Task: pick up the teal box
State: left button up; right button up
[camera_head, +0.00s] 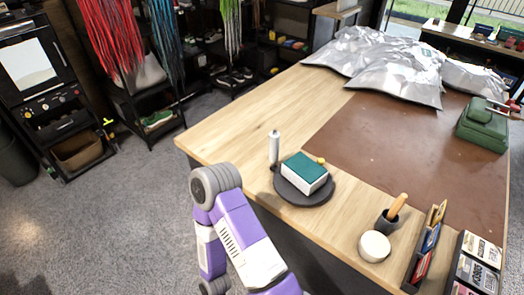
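A box with a teal top and white sides (304,172) lies on a round dark tray (300,197) near the left front edge of the wooden table. A purple and white arm of mine comes up from the bottom of the view, just in front of the table and left of the tray. No gripper fingers show in this view, and nothing is seen touching the box.
A white tube (274,146) stands behind the tray's left side. A dark cup with a wooden handle (391,216), a round white item (374,246) and a dark organizer (424,250) stand to the right. A green case (483,124) is farther back. The table's left part is clear.

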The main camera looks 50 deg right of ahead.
aim_at(306, 175)
jog(key=i, duration=1.15)
jog(key=z, duration=2.05)
